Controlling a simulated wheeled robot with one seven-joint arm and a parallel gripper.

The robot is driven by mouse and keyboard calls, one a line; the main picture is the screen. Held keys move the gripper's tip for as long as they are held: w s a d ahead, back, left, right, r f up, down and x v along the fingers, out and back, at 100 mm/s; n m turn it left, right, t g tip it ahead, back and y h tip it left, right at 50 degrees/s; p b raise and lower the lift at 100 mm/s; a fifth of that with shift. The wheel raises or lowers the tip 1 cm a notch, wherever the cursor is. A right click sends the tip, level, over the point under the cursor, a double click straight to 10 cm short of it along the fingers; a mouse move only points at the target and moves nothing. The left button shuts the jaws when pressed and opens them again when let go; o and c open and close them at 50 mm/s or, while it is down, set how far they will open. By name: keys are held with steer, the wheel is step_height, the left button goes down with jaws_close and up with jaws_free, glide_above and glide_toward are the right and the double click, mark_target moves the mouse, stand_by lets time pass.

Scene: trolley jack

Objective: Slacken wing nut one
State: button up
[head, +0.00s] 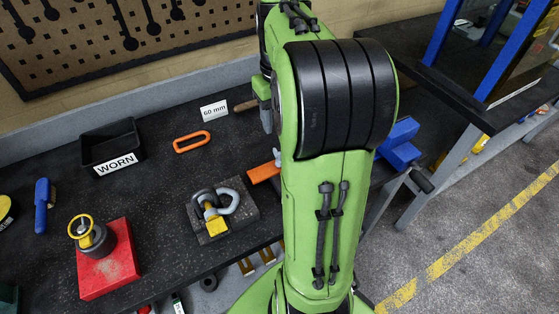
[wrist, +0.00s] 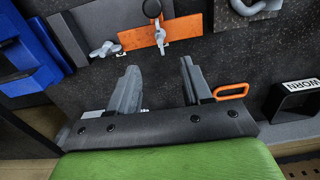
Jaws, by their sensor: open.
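An orange plate (wrist: 138,39) carries grey wing nuts and lies at the top of the wrist view. One wing nut (wrist: 105,48) is at its left end, and another wing nut (wrist: 160,37) is near its middle. I see no marking that tells which is wing nut one. My gripper (wrist: 160,65) is open and empty, its fingers pointing toward the plate. The middle wing nut lies ahead of the gap between the fingertips, apart from them. In the head view my arm hides most of the orange plate (head: 263,172) and my gripper.
A blue vise (head: 400,145) stands at the bench's right edge. A black WORN bin (head: 111,147), an orange ring (head: 191,142), a grey block with a shackle (head: 222,216) and a red block (head: 106,262) occupy the bench. Dark bench surface between them is clear.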

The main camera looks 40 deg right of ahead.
step_height(320, 180, down, 13)
steer(key=b, duration=0.4)
jaws_close()
steer(key=shift+r+n+p, duration=0.15)
steer(key=shift+n+p, duration=0.45)
steer(key=shift+n, duration=1.8)
jaws_free()
